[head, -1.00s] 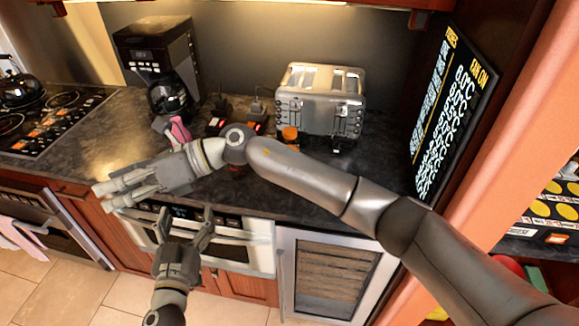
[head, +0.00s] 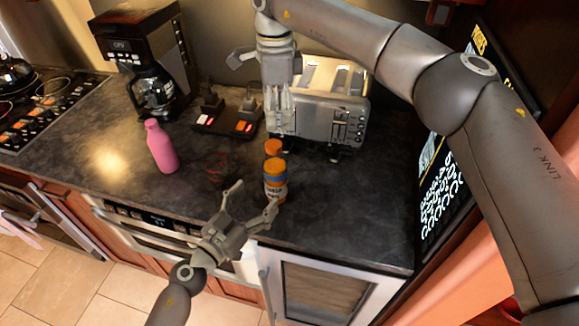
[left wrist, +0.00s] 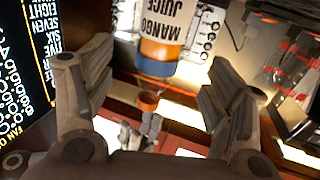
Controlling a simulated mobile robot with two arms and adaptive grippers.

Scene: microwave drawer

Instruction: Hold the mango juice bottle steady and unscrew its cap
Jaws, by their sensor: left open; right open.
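The mango juice bottle (head: 276,184) stands upright on the dark counter, with an orange cap (head: 272,147) on top. In the left wrist view, its label and blue band (left wrist: 157,62) show beyond the fingers. My left gripper (head: 257,196) is open and empty at the counter's front, its fingers pointing towards the bottle. The right finger is close to the bottle's base; I cannot tell whether they touch. My right gripper (head: 282,130) is open and points down above the cap, in front of the toaster. The small gap between its fingers and the cap is hard to judge.
A silver toaster (head: 345,112) stands behind the bottle. A pink bottle (head: 161,148) and a coffee maker (head: 150,60) stand to the left. A dark device with lit switches (head: 228,122) lies between. The counter right of the bottle is clear.

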